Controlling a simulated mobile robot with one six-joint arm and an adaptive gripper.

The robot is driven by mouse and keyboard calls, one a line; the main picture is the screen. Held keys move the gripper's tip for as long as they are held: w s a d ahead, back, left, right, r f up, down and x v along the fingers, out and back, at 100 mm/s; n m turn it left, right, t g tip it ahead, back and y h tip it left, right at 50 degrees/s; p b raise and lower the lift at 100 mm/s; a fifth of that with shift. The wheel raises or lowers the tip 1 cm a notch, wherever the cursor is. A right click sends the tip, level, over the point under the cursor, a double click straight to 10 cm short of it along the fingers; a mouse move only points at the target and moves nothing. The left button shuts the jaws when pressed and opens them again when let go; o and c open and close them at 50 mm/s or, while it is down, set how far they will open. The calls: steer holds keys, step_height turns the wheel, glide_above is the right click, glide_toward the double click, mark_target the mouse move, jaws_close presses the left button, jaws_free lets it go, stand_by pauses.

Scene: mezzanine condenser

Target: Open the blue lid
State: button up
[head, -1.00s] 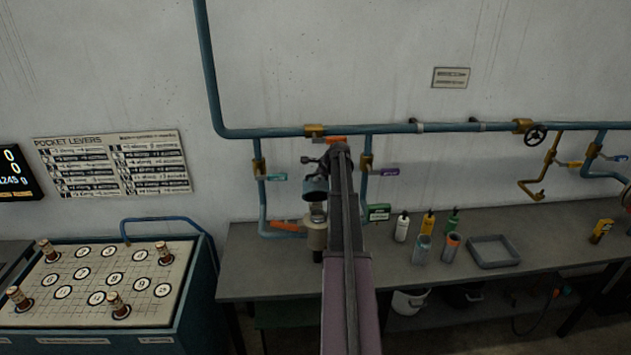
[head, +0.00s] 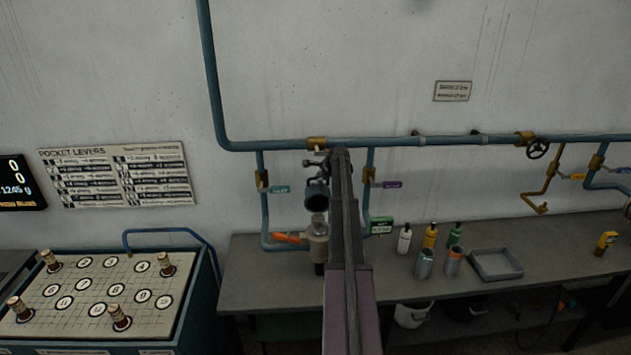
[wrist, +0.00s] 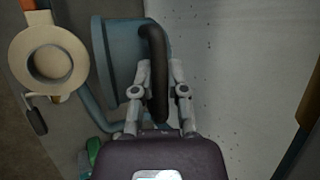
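The blue lid (head: 317,201) is tilted up above the beige vessel (head: 319,245), its dark hollow side towards the head camera. In the wrist view the lid (wrist: 113,62) is a blue cup shape with a dark curved handle (wrist: 157,85). The vessel's round mouth (wrist: 50,65) is uncovered beside it. My gripper (wrist: 161,65) has one finger on each side of the handle and appears closed around it; the exact contact is hard to see. In the head view my gripper (head: 318,165) is just above the lid, partly hidden by my arm.
Blue pipes (head: 420,140) with brass fittings run along the wall behind. The bench (head: 400,280) holds several bottles, cups and a grey tray (head: 496,264) to the right. A panel with numbered discs (head: 100,290) stands at left.

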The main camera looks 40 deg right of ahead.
steer(key=o, duration=0.4)
